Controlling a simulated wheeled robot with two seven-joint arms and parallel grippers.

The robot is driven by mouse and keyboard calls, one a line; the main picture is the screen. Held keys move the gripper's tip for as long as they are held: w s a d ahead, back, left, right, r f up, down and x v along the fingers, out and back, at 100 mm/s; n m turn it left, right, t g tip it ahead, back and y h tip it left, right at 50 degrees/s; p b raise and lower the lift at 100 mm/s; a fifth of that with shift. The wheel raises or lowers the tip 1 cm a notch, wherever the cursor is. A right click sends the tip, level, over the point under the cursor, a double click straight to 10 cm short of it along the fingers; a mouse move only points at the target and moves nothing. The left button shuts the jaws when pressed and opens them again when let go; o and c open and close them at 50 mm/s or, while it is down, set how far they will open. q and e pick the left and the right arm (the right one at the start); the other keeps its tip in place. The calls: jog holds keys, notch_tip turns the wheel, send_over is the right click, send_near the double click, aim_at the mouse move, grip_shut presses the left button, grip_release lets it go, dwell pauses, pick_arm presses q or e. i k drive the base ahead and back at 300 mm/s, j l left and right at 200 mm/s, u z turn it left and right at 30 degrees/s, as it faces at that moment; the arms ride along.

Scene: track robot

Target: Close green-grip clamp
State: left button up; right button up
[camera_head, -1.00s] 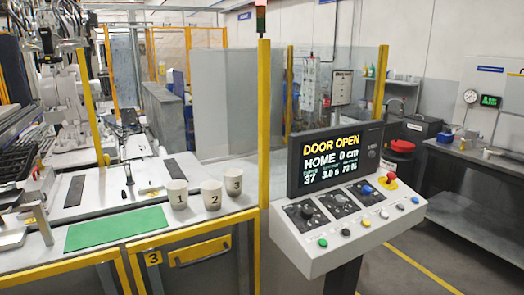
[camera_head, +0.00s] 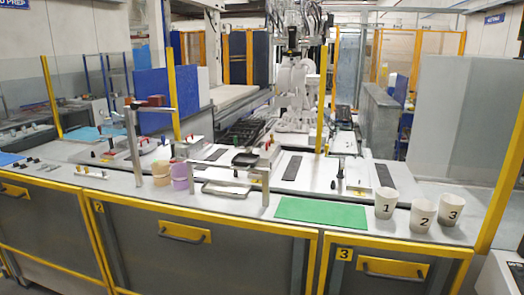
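Several small toggle clamps stand on the grey bench (camera_head: 120,180). One has a red grip (camera_head: 143,142) at the left, and one with a dark grip (camera_head: 109,146) stands just left of it. Another clamp (camera_head: 340,168) stands on a light plate at the right, behind the green mat. A further small clamp shows near the middle (camera_head: 268,140). I cannot make out a green grip on any of them at this size. Neither of my grippers is in view.
A green mat (camera_head: 322,213) lies near the front edge. White cups numbered 1 (camera_head: 385,204), 2 (camera_head: 423,217) and 3 (camera_head: 450,208) stand at the right. A tan cup (camera_head: 161,173) and a purple cup (camera_head: 181,176) stand by a metal post (camera_head: 134,150). Yellow posts rise behind.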

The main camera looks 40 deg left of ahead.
aim_at(248, 149)
jog(key=u, duration=1.55)
jog(key=z, duration=0.5)
jog(key=i+j+z, duration=0.55)
jog(key=j+z, duration=0.15)
jog(key=j, duration=0.15)
jog(key=i+j, duration=0.15)
jog(key=j, duration=0.2)
jog(key=i+j+z, duration=0.1)
jog(key=j, duration=0.3)
jog(key=i+j, duration=0.2)
jog(key=j, duration=0.2)
jog(key=i+j+z, duration=0.1)
jog(key=j, duration=0.25)
jog(key=i+j, duration=0.2)
jog(key=j, duration=0.2)
jog(key=z, duration=0.05)
